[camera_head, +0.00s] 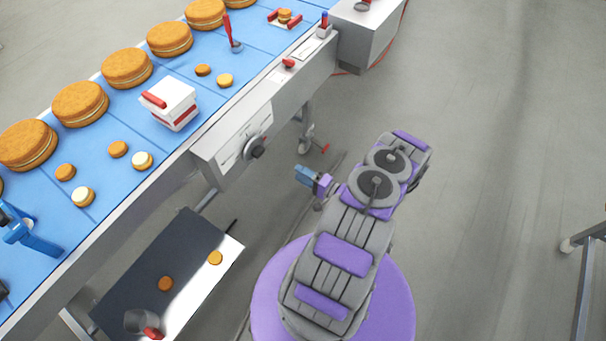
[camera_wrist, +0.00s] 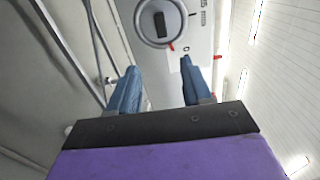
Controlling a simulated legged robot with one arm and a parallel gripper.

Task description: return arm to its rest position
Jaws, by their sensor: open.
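My arm is folded over my round purple base in the head view, clear of the conveyor. My gripper (camera_head: 305,176) points left toward the conveyor's side, with its blue fingertips showing small. In the wrist view my gripper (camera_wrist: 157,88) has its two blue fingers spread apart, with nothing between them. Beyond the fingers is the conveyor's side panel with a round dial (camera_wrist: 181,8). The same dial (camera_head: 256,148) shows on the panel in the head view, apart from the gripper.
The blue conveyor belt (camera_head: 205,55) carries large filled rounds (camera_head: 127,68), small rounds and a white box (camera_head: 172,108). A low dark shelf (camera_head: 150,262) with small rounds and a tumbler is at lower left. A grey box (camera_head: 362,30) stands at the top.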

